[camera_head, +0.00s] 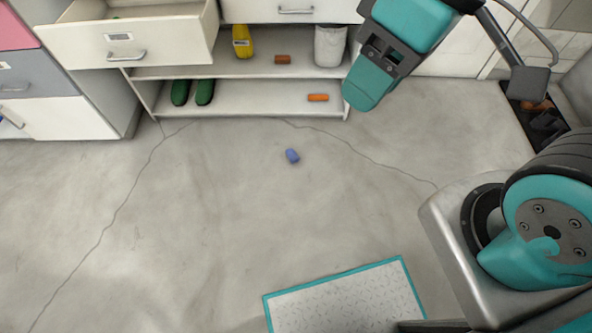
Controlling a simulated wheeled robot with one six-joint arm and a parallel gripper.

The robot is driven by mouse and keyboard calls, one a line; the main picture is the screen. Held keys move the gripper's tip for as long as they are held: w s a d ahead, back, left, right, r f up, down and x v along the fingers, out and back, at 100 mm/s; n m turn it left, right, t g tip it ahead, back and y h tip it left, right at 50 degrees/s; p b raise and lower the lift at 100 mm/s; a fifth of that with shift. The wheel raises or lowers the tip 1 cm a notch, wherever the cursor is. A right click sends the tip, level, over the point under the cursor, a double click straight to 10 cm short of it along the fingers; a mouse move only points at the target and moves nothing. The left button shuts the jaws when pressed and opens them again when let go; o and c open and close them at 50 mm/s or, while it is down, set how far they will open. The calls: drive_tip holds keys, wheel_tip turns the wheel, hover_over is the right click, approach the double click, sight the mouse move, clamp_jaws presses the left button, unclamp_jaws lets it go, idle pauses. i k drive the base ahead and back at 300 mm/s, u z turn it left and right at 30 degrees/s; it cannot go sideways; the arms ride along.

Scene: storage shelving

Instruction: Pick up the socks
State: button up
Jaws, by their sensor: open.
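My gripper (374,76) is at the upper right, in front of the shelf's right end. It is open and I see nothing held in it. It is above and to the right of the blue bundle in the picture, clearly apart from it. The fingertips are hard to make out.
The shelf (240,102) holds green shoes (193,92), an orange item (318,97), a yellow bottle (242,41), a brown block (283,59) and a white bin (330,46). A drawer (132,40) stands open. A teal-edged mat (345,297) lies in front. The floor around the bundle is clear.

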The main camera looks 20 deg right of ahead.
sight(291, 154)
drive_tip(key=z, duration=0.2)
drive_tip(key=i, duration=1.05)
drive_tip(key=u, duration=0.8)
